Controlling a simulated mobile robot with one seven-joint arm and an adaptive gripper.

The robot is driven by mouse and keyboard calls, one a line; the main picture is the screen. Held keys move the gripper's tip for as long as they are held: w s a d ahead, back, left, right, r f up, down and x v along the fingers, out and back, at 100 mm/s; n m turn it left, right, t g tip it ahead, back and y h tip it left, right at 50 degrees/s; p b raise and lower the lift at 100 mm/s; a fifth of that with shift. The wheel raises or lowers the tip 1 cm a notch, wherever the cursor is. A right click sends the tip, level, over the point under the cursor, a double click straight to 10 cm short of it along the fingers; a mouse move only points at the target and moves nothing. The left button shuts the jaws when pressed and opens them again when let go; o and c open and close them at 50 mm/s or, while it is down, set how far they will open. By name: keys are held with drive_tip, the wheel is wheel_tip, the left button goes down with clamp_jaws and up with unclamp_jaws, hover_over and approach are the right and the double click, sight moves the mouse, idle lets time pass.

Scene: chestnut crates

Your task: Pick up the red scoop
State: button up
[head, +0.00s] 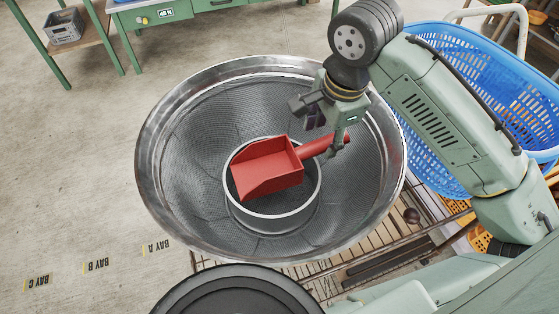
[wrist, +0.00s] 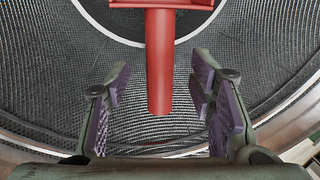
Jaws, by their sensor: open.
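The red scoop (head: 268,169) rests on the white-rimmed ring at the centre of a large round metal mesh basin (head: 160,120). Its handle points to the upper right in the head view. In the wrist view the scoop's handle (wrist: 161,75) comes down from the top, with its end between my two fingers. My gripper (head: 330,130) is over the right part of the basin at the handle. In the wrist view my gripper (wrist: 163,88) is open, with a gap between the handle and each finger. Whether the fingers are level with the handle is unclear.
A blue plastic basket (head: 440,75) stands to the right, behind my arm. A dark round object (head: 235,295) is at the front. A slatted rack (head: 375,245) lies below the basin. A green workbench (head: 150,15) is at the back left. Open floor lies left.

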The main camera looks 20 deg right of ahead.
sight(322, 142)
drive_tip(key=shift+w+d+f+p, duration=0.1)
drive_tip(key=shift+w+f+p, duration=0.15)
drive_tip(key=shift+f, duration=0.95)
drive_tip(key=shift+w+f+p, duration=0.2)
drive_tip(key=shift+f, duration=0.95)
drive_tip(key=shift+c, duration=0.6)
clamp_jaws()
